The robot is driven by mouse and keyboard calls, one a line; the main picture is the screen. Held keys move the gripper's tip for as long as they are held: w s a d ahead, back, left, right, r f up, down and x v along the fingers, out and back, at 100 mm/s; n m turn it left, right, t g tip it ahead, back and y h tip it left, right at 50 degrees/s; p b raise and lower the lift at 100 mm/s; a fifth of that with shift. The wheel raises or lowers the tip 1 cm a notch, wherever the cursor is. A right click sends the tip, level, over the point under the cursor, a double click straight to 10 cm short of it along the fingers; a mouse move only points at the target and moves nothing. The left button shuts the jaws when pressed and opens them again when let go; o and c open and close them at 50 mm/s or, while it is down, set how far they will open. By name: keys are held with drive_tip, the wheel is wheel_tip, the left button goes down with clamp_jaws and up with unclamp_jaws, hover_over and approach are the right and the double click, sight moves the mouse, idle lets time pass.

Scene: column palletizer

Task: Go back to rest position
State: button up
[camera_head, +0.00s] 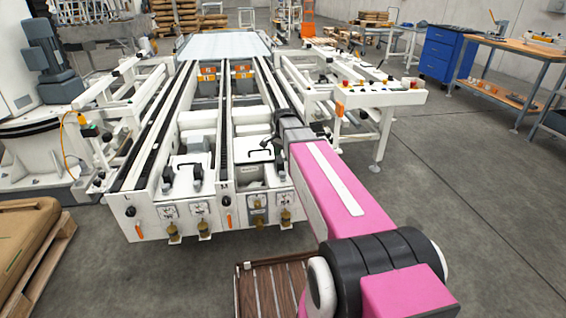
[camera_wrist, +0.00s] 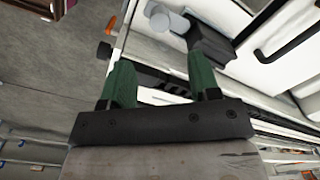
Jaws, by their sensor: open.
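My gripper (camera_wrist: 158,80) shows in the wrist view with two green fingers spread apart on a dark bar. It is open, and I see nothing held between the fingers. Behind the fingers are white panels and dark rails of the machine. In the head view my pink arm reaches forward from the lower right, and its grey end is over the front right of the white conveyor machine (camera_head: 140,228). The fingers cannot be made out clearly in that view. Whether they touch the machine cannot be told.
A wooden slatted pallet (camera_head: 272,285) lies on the floor below my arm. A brown pallet load (camera_head: 30,240) stands at the lower left. A blue cabinet (camera_head: 440,52) and a workbench (camera_head: 515,48) stand at the back right. The grey floor (camera_head: 480,200) at right is clear.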

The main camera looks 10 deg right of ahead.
drive_tip(key=shift+r, duration=0.5)
drive_tip(key=s+f+n, duration=0.4)
drive_tip(key=s+n, duration=0.1)
drive_tip(key=s, duration=0.5)
drive_tip(key=s+f+n, duration=0.5)
drive_tip(key=s, duration=0.6)
drive_tip(key=shift+s+f, duration=0.15)
drive_tip(key=shift+s, duration=0.05)
